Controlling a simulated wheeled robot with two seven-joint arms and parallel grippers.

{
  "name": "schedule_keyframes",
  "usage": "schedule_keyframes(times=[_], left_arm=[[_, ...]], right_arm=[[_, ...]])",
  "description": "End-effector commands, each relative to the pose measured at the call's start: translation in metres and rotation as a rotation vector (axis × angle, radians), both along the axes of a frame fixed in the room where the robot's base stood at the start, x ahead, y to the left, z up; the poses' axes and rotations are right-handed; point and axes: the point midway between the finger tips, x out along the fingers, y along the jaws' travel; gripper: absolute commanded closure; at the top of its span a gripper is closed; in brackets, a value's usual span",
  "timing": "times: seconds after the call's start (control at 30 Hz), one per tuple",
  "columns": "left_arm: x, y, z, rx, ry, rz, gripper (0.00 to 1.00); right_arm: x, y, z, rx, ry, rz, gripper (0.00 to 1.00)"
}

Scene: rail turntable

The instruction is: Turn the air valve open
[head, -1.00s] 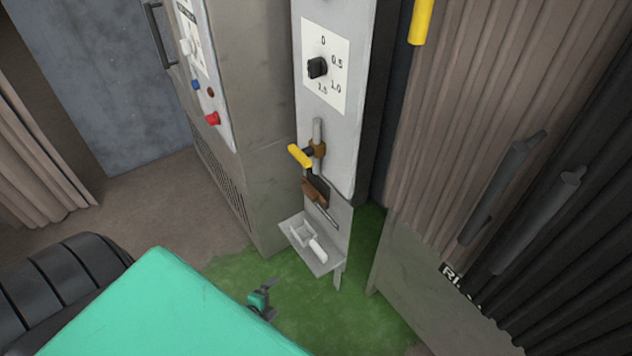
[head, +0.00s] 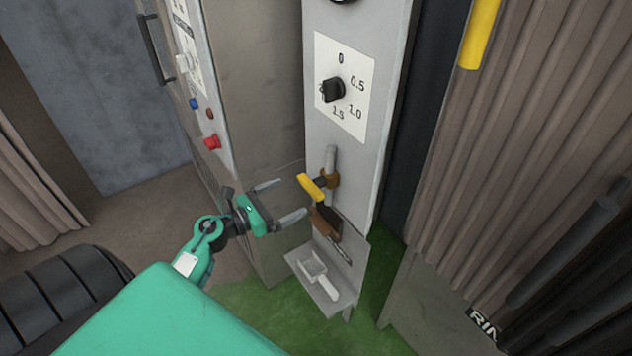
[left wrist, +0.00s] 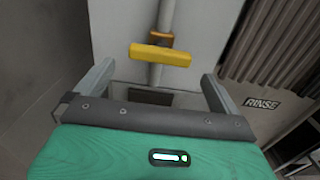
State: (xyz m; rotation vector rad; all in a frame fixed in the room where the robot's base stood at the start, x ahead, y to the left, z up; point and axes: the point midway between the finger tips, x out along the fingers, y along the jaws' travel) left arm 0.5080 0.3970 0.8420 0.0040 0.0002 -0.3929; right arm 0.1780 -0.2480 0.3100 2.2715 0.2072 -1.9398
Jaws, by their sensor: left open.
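The air valve is a brass body on a vertical grey pipe with a yellow lever (head: 311,187), low on the grey panel column. In the left wrist view the yellow lever (left wrist: 160,55) lies nearly crosswise to the pipe (left wrist: 166,17), ahead of the fingers and between them. My left gripper (head: 287,200) is open and empty, just left of the lever and apart from it. In the left wrist view its two fingers (left wrist: 158,82) are spread wide. My right gripper does not show.
A black dial (head: 333,90) on a white scale plate sits above the valve. A grey cabinet (head: 262,90) stands left, a pleated curtain (head: 530,120) right.

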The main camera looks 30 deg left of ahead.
Motion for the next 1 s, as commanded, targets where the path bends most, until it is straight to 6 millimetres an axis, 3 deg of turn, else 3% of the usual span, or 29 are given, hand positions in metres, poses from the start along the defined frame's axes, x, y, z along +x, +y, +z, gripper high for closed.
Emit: schedule_keyframes(times=[0.3,0.5,0.7,1.0], left_arm=[[0.056,-0.023,0.003,-0.006,-0.001,0.001,0.0],[0.081,-0.033,0.001,-0.005,0.0,0.002,0.0],[0.091,-0.038,0.0,-0.005,0.002,0.001,0.0],[0.093,-0.039,-0.001,-0.005,0.002,0.001,0.02]], right_arm=[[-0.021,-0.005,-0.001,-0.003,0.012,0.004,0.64],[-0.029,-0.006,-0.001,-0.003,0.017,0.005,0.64],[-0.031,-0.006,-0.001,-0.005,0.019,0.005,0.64],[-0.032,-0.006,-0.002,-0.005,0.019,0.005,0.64]])
